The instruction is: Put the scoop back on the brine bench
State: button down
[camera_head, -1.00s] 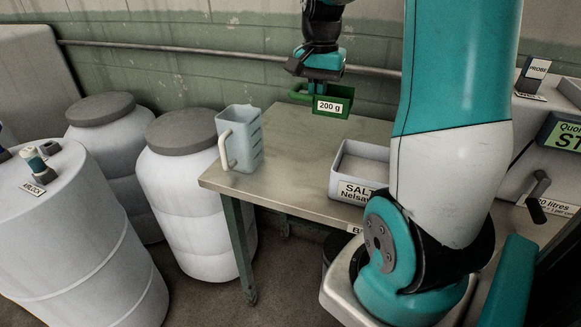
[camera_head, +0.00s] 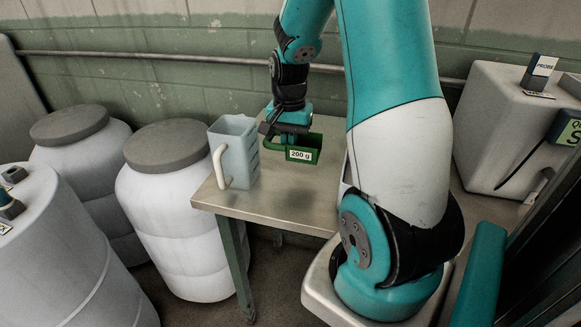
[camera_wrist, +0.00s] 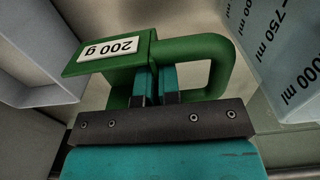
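The green scoop (camera_head: 313,144) with a "200 g" label is at the metal bench (camera_head: 272,203), just right of the pale blue jug (camera_head: 238,150). In the wrist view, the scoop (camera_wrist: 100,67) is seen close up, label to the left. The jug also shows at the right of the wrist view (camera_wrist: 283,48).
A pale grey bin (camera_wrist: 38,52) stands at the left in the wrist view; my arm hides it in the head view. Grey-lidded barrels (camera_head: 178,215) stand left of the bench. The front left of the bench is clear.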

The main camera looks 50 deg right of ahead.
aim_at(290, 177)
jog(key=shift+f, duration=3.6)
jog(key=shift+f+b, duration=0.15)
jog(key=shift+b, duration=0.2)
jog(key=c, duration=1.3)
grip_release()
jog(key=shift+c, duration=0.2)
